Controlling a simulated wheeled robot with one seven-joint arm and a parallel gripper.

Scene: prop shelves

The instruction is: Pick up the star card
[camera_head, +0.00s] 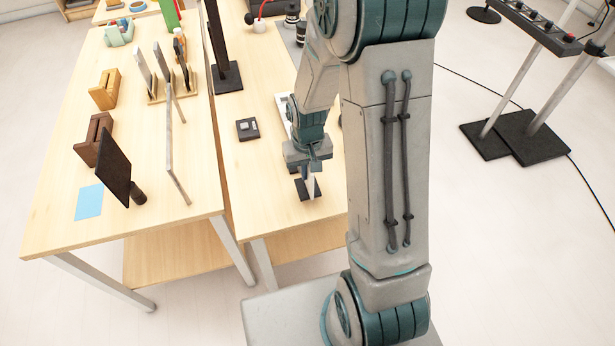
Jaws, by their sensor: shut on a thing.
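My gripper (309,166) points down over the front of the right-hand table. It is shut on a small pale upright card (311,186), seen nearly edge-on. The card's lower part is at a small dark stand (303,195) on the tabletop. I cannot see a star on its face, and I cannot tell whether it is clear of the stand. My fingers hide its upper part.
My arm hides part of the right-hand table (262,205). A small dark block (247,129) lies left of my gripper. The left-hand table (60,200) holds a dark panel (113,168), a blue sheet (89,202), wooden holders (106,92) and thin upright panels (176,150).

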